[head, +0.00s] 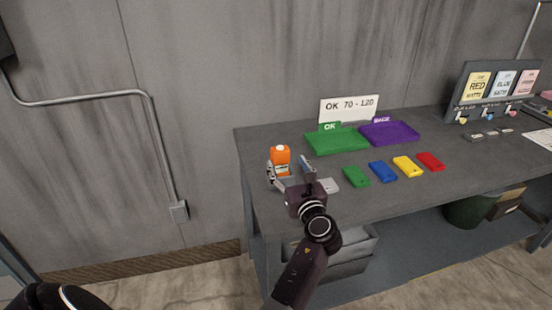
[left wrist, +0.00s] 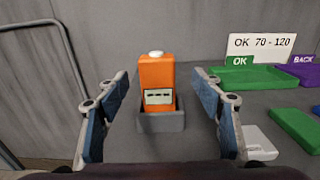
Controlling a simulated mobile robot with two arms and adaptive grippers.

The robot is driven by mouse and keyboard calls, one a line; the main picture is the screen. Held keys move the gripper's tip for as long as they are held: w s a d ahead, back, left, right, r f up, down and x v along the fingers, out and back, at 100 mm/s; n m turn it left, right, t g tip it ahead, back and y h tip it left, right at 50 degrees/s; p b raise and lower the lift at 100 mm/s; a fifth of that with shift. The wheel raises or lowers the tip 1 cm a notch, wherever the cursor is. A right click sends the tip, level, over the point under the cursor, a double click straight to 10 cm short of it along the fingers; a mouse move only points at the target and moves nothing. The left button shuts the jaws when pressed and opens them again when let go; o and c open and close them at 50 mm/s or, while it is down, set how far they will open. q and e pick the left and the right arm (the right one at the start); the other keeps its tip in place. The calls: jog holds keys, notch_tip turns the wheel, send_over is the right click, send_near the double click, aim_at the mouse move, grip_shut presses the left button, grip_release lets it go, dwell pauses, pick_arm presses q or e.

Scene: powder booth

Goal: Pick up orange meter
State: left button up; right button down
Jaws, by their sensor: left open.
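The orange meter (head: 280,158) stands upright near the left end of the grey table. In the left wrist view the meter (left wrist: 157,73) has a white knob on top and a pale display panel low on its front, and its base sits in a grey holder (left wrist: 162,121). My left gripper (head: 290,170) is open in front of the meter. In the left wrist view its fingers (left wrist: 160,112) are spread wide, one on each side of the meter, with clear gaps and no contact visible. My right gripper is not in view.
A green OK tray (head: 337,142) and a purple BACK tray (head: 390,133) lie behind and right, before a sign (head: 348,108) reading OK 70 - 120. Green (head: 356,176), blue (head: 383,171), yellow (head: 407,166) and red (head: 430,161) plates lie along the front. A grey wall stands behind.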

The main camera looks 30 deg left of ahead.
aim_at(282, 156)
pick_arm(q)
jog(key=shift+w+a+r+b, duration=0.4)
jog(key=shift+w+a+b, duration=0.1)
jog(key=shift+a+b, duration=0.15)
jog(key=b+x, duration=0.2)
jog(key=x, duration=0.2)
jog(key=shift+s+a+f, duration=0.1)
jog(key=shift+f, duration=0.05)
jog(key=shift+w+a, duration=0.3)
jog(key=shift+a, duration=0.05)
jog(key=shift+r, duration=0.25)
jog(key=shift+d, duration=0.1)
jog(key=c, duration=1.2)
jog(key=shift+c, duration=0.9)
jog(key=shift+r, duration=0.1)
